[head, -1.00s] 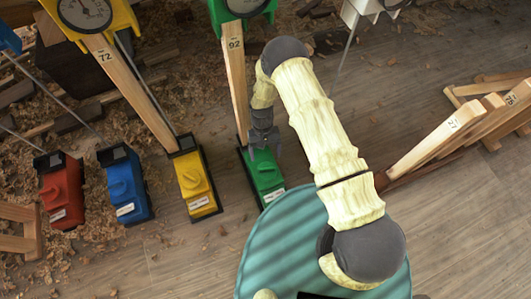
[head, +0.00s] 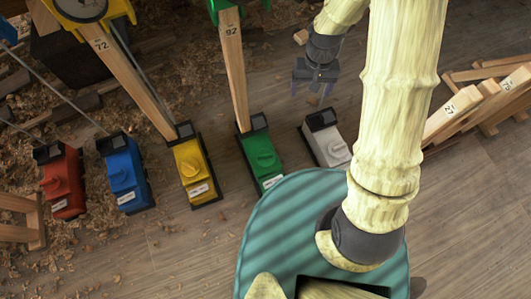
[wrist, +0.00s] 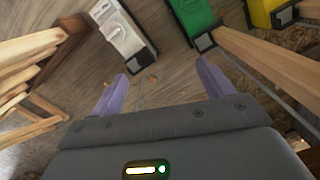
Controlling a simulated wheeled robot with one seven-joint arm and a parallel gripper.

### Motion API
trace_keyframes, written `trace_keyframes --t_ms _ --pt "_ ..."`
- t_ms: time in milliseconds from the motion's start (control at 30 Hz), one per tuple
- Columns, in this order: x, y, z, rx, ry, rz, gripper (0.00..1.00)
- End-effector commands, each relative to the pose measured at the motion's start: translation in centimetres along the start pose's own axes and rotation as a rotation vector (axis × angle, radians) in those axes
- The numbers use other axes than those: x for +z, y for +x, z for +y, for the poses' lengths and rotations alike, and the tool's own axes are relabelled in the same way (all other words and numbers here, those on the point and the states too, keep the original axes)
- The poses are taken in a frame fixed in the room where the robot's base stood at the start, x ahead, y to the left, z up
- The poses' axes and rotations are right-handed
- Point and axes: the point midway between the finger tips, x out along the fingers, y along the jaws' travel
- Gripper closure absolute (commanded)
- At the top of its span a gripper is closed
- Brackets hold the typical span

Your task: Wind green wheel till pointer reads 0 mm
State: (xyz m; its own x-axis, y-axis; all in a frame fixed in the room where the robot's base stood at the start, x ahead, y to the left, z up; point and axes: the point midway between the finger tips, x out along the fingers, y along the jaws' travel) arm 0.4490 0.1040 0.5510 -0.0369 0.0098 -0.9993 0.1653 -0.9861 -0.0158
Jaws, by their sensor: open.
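The green box (head: 261,158) with its round green wheel (head: 262,160) on top sits on the floor, left of my gripper in the head view. A wooden post marked 92 (head: 235,75) rises behind it to a green gauge housing (head: 240,8), cut off at the top edge. Its dial and pointer are out of view, so the reading cannot be seen. The green box also shows at the top of the wrist view (wrist: 190,15). My gripper (head: 312,92) is open and empty, held above the floor behind the white box, apart from the wheel.
A white box (head: 326,140) stands right of the green one; yellow (head: 193,168), blue (head: 124,178) and red (head: 61,183) boxes stand to the left. Wooden frames (head: 480,100) stand at the right. Wood shavings and scraps lie on the floor. Thin slanted rods run to the boxes.

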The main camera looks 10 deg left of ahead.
Motion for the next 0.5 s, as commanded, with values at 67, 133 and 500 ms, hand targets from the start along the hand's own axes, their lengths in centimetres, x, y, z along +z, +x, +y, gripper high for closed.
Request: trace_keyframes --t_ms 67,133,500 --pt "1.2 -2.8 1.8 0.001 0.029 0.043 0.20" --pt "2.5 -4.7 3.1 0.003 0.051 0.077 0.20" --pt "10.5 -11.9 7.9 0.026 0.151 0.238 0.20"
